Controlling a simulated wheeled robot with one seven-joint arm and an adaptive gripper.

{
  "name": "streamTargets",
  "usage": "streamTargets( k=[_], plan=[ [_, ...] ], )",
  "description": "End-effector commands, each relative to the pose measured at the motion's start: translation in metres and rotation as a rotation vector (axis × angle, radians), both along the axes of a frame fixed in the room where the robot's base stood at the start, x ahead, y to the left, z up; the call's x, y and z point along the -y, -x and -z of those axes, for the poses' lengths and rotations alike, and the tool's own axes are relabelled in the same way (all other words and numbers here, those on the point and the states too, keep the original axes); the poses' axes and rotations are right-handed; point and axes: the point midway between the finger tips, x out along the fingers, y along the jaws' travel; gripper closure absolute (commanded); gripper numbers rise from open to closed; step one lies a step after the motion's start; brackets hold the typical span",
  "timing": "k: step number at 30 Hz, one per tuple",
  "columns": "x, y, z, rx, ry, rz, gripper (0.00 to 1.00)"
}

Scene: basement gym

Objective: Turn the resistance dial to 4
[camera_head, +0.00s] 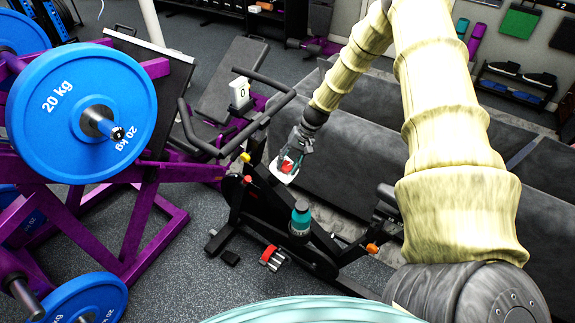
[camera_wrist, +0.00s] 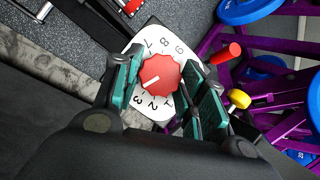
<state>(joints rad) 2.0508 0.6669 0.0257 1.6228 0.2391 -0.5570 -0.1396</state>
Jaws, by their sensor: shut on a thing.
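The resistance dial (camera_wrist: 160,76) is a round red knob with a white pointer line, on a white plate (camera_wrist: 134,46) with black numbers. In the wrist view 1, 2 and 3 show below the knob and 7, 8 and 9 above it. The pointer aims to the lower left, just past the 3. The numbers on the left side are hidden behind a finger. My gripper (camera_wrist: 166,90) has its teal-padded fingers on both sides of the knob, shut on it. In the head view the dial (camera_head: 286,166) sits on the black exercise bike (camera_head: 262,207), under my gripper (camera_head: 294,150).
A teal bottle (camera_head: 300,218) stands on the bike frame. A purple rack with blue weight plates (camera_head: 70,140) is close on the left. Grey padded blocks (camera_head: 345,160) lie behind the bike.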

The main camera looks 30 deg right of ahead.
Motion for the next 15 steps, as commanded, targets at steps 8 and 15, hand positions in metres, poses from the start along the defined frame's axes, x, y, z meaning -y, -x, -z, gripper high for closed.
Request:
streamTargets(
  k=[8,15],
  plan=[
    [0.0023,-0.0007,-0.0002,-0.006,-0.016,0.041,0.83],
    [0.0025,-0.0008,-0.0005,-0.006,-0.016,0.042,0.83]
  ],
)
